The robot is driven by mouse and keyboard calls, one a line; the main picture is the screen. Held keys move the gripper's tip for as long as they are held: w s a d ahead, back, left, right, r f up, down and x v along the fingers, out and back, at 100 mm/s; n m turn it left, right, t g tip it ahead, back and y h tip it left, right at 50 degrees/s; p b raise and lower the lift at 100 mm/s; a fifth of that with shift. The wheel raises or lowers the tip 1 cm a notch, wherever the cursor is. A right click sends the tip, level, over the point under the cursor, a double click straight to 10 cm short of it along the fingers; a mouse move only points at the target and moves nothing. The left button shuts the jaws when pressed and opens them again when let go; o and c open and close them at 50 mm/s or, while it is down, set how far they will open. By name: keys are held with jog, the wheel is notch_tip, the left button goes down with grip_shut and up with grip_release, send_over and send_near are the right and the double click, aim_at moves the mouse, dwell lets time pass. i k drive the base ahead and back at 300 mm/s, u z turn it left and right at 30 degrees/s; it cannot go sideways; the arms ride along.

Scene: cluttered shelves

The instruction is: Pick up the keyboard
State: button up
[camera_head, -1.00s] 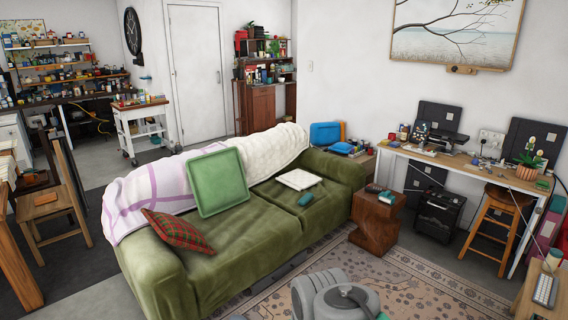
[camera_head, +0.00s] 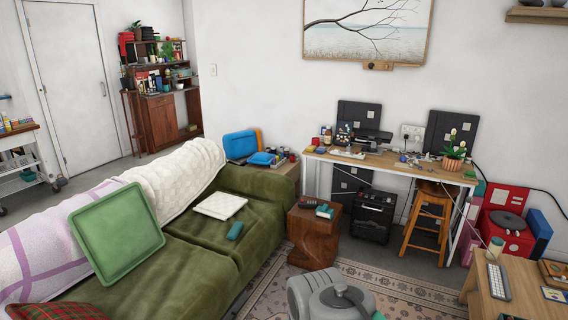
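A white keyboard (camera_head: 498,281) lies on the wooden table (camera_head: 523,283) at the lower right of the view. It lies lengthwise away from me, near the table's left edge. Grey rounded parts of my own arm show at the bottom centre. The fingers of my gripper do not show, so its state is hidden. The keyboard stands clear of the arm parts that show.
A green sofa (camera_head: 185,262) fills the left. A wooden side table (camera_head: 313,238) stands beside it. A patterned rug (camera_head: 400,296) covers the floor between sofa and table. A desk (camera_head: 395,166), a stool (camera_head: 428,213) and red boxes (camera_head: 505,238) stand along the back wall.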

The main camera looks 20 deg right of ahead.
aim_at(499, 286)
jog(key=z, duration=0.85)
jog(key=i, duration=1.3)
jog(key=z, duration=1.05)
jog(key=i, duration=2.15)
jog(key=z, duration=0.2)
